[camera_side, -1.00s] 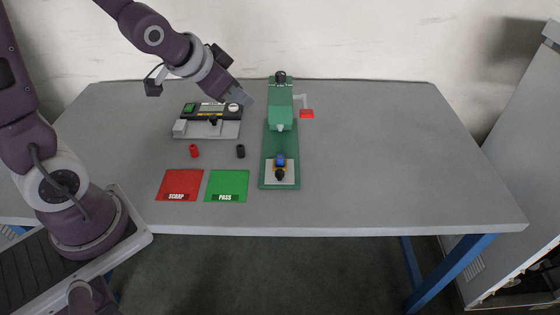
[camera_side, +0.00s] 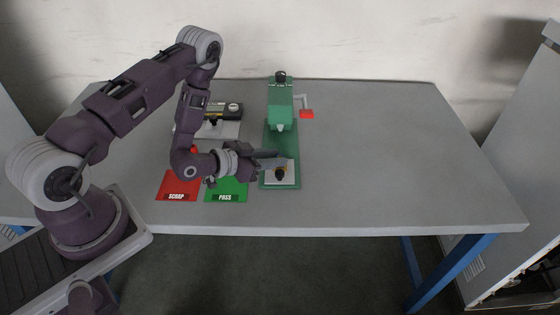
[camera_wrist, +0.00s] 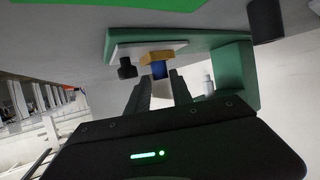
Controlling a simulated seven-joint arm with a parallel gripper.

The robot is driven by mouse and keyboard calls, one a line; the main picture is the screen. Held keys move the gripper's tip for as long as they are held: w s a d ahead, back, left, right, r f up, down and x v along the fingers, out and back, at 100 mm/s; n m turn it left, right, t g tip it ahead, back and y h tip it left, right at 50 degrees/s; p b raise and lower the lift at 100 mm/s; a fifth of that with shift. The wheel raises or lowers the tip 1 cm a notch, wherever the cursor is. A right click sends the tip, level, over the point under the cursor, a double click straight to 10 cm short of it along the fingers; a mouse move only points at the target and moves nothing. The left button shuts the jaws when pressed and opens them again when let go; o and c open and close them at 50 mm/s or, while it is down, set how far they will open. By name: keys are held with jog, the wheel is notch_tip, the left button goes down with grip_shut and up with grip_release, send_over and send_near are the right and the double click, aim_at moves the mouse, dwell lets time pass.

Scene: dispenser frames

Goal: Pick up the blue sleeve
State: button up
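The blue sleeve (camera_wrist: 159,70) shows in the wrist view at the yellow fixture block (camera_wrist: 163,57) on the press's pale plate. My gripper (camera_wrist: 161,78) is open, with one dark finger on each side of the sleeve in that view. A gap seems to show between the fingers, but I cannot tell whether either touches the sleeve. In the side view my gripper (camera_side: 280,155) is low over the plate (camera_side: 291,174), coming in from the left. The sleeve is hidden behind the fingers there.
The green press (camera_side: 281,110) stands just behind my gripper, with a red-ended handle (camera_side: 306,113) at right. The red SCRAP mat (camera_side: 175,187) and green PASS mat (camera_side: 228,192) lie left, partly under my arm. A gauge (camera_side: 229,128) stands behind. The table's right is clear.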

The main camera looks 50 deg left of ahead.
aim_at(289, 162)
jog(key=x, duration=0.5)
jog(key=shift+w+f, duration=0.15)
jog(key=shift+w, duration=0.1)
grip_shut()
